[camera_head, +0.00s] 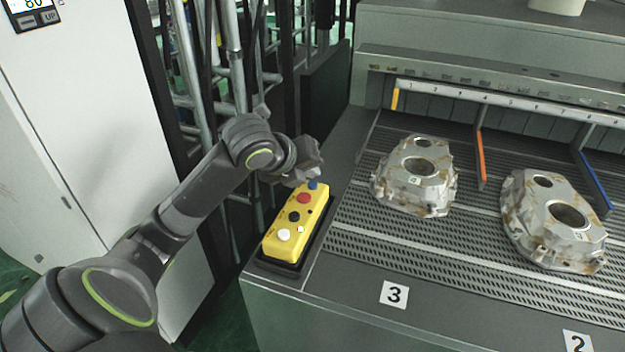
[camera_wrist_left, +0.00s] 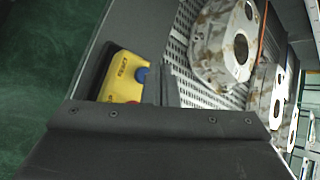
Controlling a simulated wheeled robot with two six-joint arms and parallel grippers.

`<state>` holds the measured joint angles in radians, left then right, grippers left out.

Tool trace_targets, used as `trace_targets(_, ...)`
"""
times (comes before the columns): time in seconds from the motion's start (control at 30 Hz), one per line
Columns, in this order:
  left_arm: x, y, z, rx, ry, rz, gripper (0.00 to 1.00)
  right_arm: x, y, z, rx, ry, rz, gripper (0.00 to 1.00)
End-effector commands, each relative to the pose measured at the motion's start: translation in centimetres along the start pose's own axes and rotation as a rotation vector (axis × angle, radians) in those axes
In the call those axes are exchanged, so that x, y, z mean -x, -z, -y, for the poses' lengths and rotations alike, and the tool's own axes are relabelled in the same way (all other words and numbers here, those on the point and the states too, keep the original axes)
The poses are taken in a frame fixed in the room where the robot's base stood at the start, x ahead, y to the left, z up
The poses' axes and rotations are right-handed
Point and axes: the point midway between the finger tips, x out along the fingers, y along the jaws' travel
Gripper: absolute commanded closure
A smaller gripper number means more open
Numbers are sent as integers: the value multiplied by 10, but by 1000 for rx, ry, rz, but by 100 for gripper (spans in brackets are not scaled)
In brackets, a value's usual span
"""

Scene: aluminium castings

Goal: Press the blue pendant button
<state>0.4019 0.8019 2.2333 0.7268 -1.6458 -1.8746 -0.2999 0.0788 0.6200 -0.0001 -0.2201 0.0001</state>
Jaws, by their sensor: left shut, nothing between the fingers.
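The yellow pendant (camera_head: 289,222) lies in a dark holder at the left front corner of the grey machine. Its blue button (camera_head: 312,184) is at the far end, beyond red, black and white buttons. My left gripper (camera_head: 306,180) is shut and empty, right by the pendant's far end, close to the blue button. In the left wrist view the pendant (camera_wrist_left: 121,84) shows partly, with the blue button (camera_wrist_left: 142,75) beside the gripper's dark body (camera_wrist_left: 165,85). Whether the fingertips touch the button I cannot tell. My right gripper is not in view.
Two aluminium castings (camera_head: 415,176) (camera_head: 556,220) lie on the slotted bed, right of the pendant. Orange (camera_head: 481,160) and blue (camera_head: 592,184) dividers stand beside them. Number plates (camera_head: 394,294) mark the front edge. Pipes and a white cabinet (camera_head: 75,130) are at left.

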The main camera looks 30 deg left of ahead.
Motion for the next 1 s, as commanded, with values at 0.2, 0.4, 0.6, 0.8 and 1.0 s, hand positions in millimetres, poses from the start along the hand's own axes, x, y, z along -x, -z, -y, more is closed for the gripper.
trace_targets(0.2, 0, 0, 0, 0, 0, 1, 100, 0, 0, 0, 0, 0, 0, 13)
trace_targets(0.4, 11, -8, 8, -1, 0, 1, 100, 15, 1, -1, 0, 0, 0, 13)
trace_targets(0.6, 26, -19, 19, -1, 1, 1, 100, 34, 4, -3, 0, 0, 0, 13)
trace_targets(0.8, 36, -26, 26, -1, 1, 0, 100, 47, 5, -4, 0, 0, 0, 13)
trace_targets(1.0, 35, -25, 25, 0, 0, 0, 100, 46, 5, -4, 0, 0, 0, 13)
